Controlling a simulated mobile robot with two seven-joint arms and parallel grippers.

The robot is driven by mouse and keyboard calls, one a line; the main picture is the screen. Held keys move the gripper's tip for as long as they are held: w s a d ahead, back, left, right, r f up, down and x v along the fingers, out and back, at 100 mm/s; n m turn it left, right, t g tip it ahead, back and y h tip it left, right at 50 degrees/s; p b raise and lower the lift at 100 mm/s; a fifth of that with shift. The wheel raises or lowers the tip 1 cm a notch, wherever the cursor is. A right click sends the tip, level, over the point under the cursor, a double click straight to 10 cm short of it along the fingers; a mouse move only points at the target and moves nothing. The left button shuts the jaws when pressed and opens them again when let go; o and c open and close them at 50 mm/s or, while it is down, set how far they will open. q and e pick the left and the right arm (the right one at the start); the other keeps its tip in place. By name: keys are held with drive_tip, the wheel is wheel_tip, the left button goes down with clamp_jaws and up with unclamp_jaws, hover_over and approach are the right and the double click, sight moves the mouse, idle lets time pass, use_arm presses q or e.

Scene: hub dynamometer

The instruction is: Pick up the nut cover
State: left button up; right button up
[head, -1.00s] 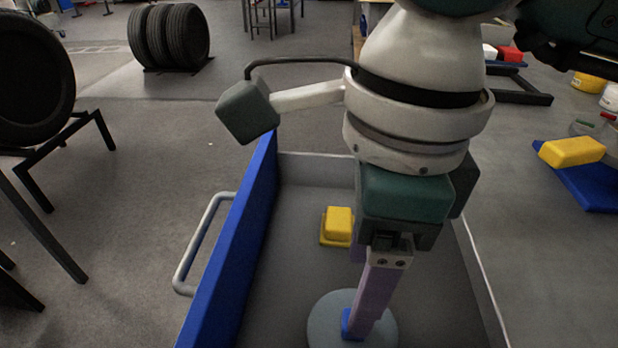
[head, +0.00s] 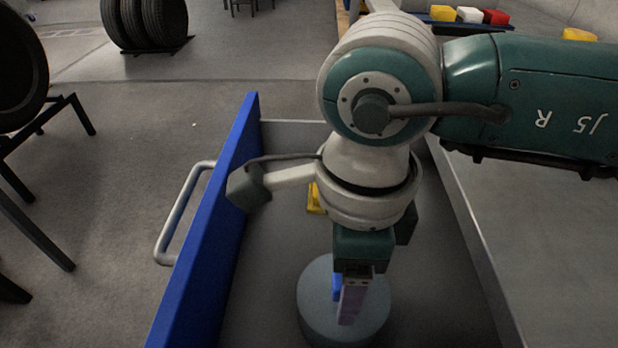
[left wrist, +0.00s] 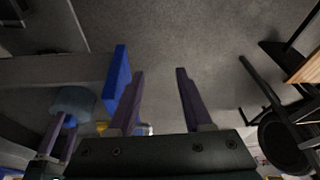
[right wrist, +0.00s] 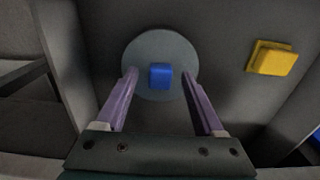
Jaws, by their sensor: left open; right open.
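The nut cover looks to be a round grey cap (head: 313,318) with a blue knob (head: 337,286) on top, in an open grey drawer. In the right wrist view the grey cap (right wrist: 135,58) and blue knob (right wrist: 161,76) lie between the fingertips. My right gripper (head: 350,300) is open, points down over the cap, and has its fingers on either side of the knob, apart from it in the picture. The height gap is hard to judge. My left gripper (left wrist: 160,72) is open and empty, outside the blue drawer front (left wrist: 119,82); the head view does not show it.
The drawer has a tall blue front (head: 210,225) with a metal handle (head: 182,215) and grey walls. A yellow block (head: 314,199) sits in the drawer behind the cap, partly hidden by my right arm. Tyres (head: 150,22) and a black stand (head: 60,120) are at left.

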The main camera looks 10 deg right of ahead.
drive_tip(key=shift+c, duration=0.2)
clamp_jaws()
idle(1.1)
